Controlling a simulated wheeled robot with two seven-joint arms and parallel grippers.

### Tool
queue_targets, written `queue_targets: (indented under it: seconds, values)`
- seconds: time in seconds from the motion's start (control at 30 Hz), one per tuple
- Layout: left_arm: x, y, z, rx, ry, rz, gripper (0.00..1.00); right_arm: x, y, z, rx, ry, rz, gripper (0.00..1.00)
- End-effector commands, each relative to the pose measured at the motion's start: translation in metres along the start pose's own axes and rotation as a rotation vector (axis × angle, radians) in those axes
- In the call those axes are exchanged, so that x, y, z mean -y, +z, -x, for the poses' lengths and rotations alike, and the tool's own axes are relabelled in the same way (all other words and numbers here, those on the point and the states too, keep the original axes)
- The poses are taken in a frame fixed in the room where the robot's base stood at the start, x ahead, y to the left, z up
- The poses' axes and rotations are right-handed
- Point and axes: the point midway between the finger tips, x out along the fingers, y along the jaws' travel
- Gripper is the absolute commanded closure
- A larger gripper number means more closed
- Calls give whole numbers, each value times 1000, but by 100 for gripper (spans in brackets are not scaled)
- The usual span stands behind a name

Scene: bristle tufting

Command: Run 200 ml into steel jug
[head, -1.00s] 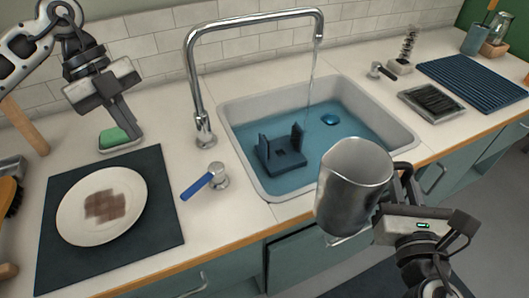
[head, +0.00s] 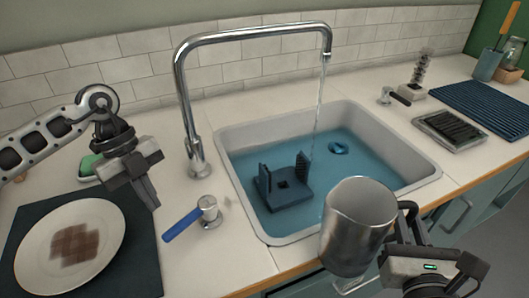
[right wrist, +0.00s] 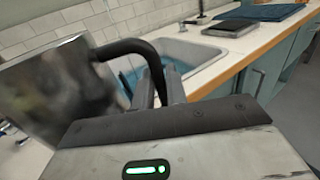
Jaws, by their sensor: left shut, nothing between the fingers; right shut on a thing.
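The steel jug (head: 358,225) is upright in front of the sink's front edge, its inside level hidden. My right gripper (head: 408,222) is shut on its black handle; the right wrist view shows the handle (right wrist: 135,47) between the fingers and the jug (right wrist: 55,90) at left. The tall tap (head: 183,105) runs a thin stream (head: 320,105) into the sink, behind the jug and not into it. A blue-handled lever (head: 188,222) stands on the counter left of the sink. My left gripper (head: 150,195) is shut and empty, left of the lever and apart from it.
The sink (head: 228,165) holds bluish water and a dark blue rack (head: 285,190). A plate (head: 30,245) with a brown smear lies on a dark mat at left, near a green sponge (head: 90,163). A black-handled lever (head: 398,97) and brush tray (head: 450,128) stand right of the sink.

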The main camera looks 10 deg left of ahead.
Motion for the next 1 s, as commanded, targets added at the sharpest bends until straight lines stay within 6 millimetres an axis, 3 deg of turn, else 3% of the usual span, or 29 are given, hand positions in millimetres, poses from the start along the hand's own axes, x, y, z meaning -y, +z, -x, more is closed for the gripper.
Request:
queue_targets:
  seconds: [0.07, 0.2, 0.4, 1.0]
  values:
    - [-1, 0, -17, -2, 3, 0, 100, 0, 1, 0, 4, 0, -3, 100]
    - [0, -22, -21, 0, -1, -4, 100, 0, 7, 0, 4, 0, -3, 100]
    - [0, -36, -28, 0, 0, -2, 100, 0, 9, 0, 4, 0, -3, 100]
    - [6, -43, -30, -1, -5, 7, 100, -1, 12, 0, 4, 1, -3, 100]
